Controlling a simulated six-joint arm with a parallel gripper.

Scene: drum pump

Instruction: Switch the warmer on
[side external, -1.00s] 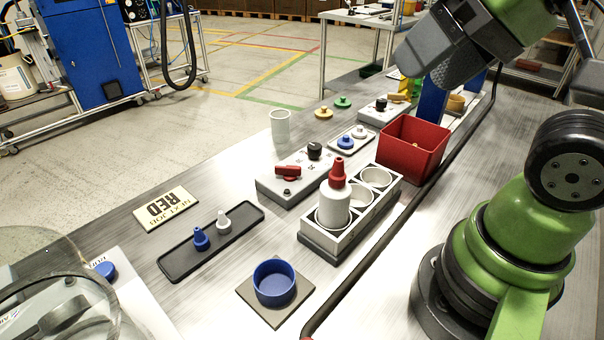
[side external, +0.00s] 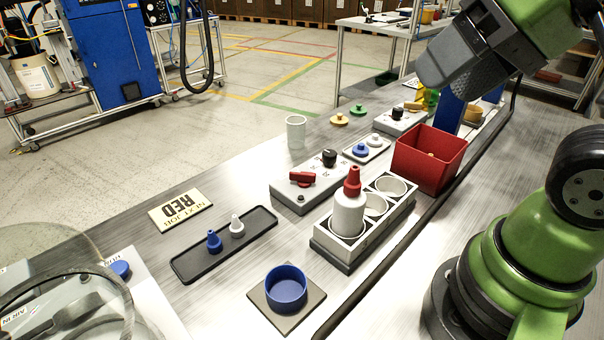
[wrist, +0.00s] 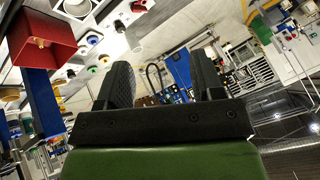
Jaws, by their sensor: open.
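A grey control box (side external: 308,186) stands mid-table, with a red lever (side external: 302,178) and a black knob (side external: 329,157) on top. A second, smaller grey box (side external: 399,122) with a black knob (side external: 397,113) stands farther back. I cannot tell which of these is the warmer's switch, and the markings are too small to read. My gripper (wrist: 163,82) is open and empty in the wrist view. In the side view it is raised at the upper right, above and apart from the table's things.
A rack (side external: 341,255) holds a white bottle with a red cap (side external: 352,184), beside a red bin (side external: 428,157). A white cup (side external: 296,131), a black tray (side external: 190,266) with two nozzles and a blue dish (side external: 286,288) stand around. A "NEXT JOB RED" card (side external: 180,211) lies left.

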